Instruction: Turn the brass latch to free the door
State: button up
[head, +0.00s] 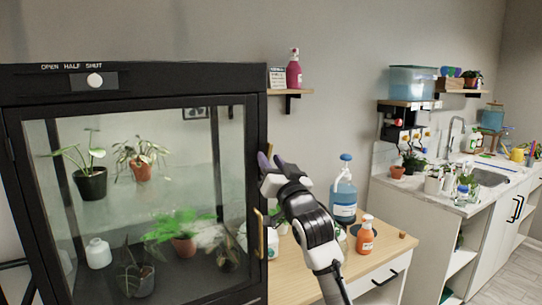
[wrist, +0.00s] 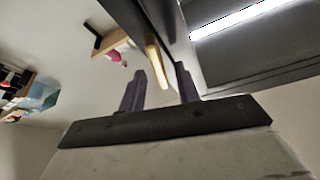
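The black cabinet has a glass door (head: 130,108) that looks closed, with potted plants behind the glass. A brass handle (head: 260,233) stands upright on the door's right side. A brass bar, seemingly the latch (wrist: 154,52), sticks out by the cabinet edge in the wrist view. My gripper (head: 268,162) is at the cabinet's right edge, above the handle. In the wrist view my gripper (wrist: 160,75) is open, and its two dark fingers stand on either side of the bar's near end. I cannot tell whether they touch it. In the head view the latch is mostly hidden by my gripper.
A white knob (head: 95,80) sits under the words OPEN HALF SHUT on the cabinet top. A wooden table (head: 310,262) holds a blue bottle (head: 343,190) and an orange bottle (head: 365,238) near my arm. A wall shelf (head: 290,92) holds a pink bottle (head: 294,70).

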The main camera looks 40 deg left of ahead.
jog(key=shift+a+r, duration=0.1)
jog(key=shift+a, duration=0.15)
grip_shut()
jog(key=shift+w+b, duration=0.1)
jog(key=shift+b, duration=0.25)
jog(key=n+b, duration=0.1)
jog(key=n+g+b, duration=0.1)
jog(key=shift+d+f+n+y, duration=0.1)
jog(key=shift+f+n+y, duration=0.2)
jog(key=shift+y, duration=0.1)
jog(key=shift+r+n+g+b, duration=0.25)
jog(key=shift+n+g+b, duration=0.4)
jog(key=shift+n, duration=0.45)
